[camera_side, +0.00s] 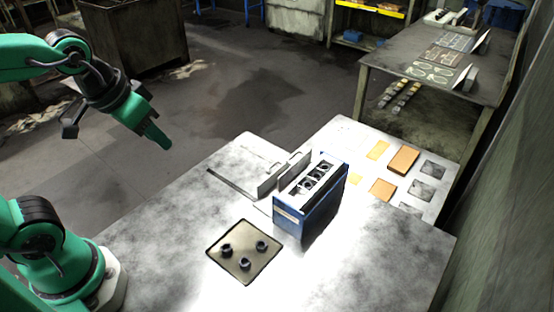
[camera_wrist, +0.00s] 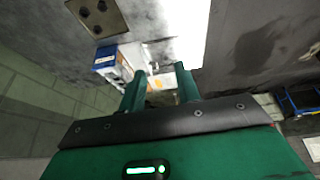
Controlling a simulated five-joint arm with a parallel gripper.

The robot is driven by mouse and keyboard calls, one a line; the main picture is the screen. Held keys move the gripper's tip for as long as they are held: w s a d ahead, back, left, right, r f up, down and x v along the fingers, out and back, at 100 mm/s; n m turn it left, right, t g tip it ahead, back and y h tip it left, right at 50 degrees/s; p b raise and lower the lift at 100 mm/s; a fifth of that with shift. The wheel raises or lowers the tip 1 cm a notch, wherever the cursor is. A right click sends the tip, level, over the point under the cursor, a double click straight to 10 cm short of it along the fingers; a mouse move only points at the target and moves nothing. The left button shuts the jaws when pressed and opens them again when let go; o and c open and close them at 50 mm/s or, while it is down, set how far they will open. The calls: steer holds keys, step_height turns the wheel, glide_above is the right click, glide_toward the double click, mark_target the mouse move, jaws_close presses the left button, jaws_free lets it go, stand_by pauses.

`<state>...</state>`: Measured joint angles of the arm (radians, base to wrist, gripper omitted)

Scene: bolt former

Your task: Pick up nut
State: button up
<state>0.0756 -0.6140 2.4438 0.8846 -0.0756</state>
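Three dark nuts, (camera_side: 226,249), (camera_side: 244,264) and (camera_side: 262,246), sit apart on a tan square tray (camera_side: 243,233) on the grey table. The tray also shows at the top left of the wrist view (camera_wrist: 115,20), with small dark nuts on it. My gripper (camera_side: 158,140) hangs in the air, well above and to the left of the tray in the side view, pointing down and right. In the wrist view its two green fingers (camera_wrist: 160,70) are spread with a gap between them and nothing held.
A blue and white box (camera_side: 311,196) with round openings on top stands just behind and right of the tray. Orange blocks (camera_side: 403,159) and flat squares lie at the back right. The table's front right is clear.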

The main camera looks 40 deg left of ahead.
steer(key=w+d+f+g, duration=0.3)
steer(key=w+d+f, duration=0.3)
steer(key=d, duration=0.3)
steer(key=g, duration=0.2)
glide_above(263, 243)
step_height(263, 243, down, 10)
steer(key=shift+d+r, duration=0.1)
steer(key=shift+f, duration=1.3)
steer(key=shift+f, duration=0.1)
steer(key=shift+f, duration=2.45)
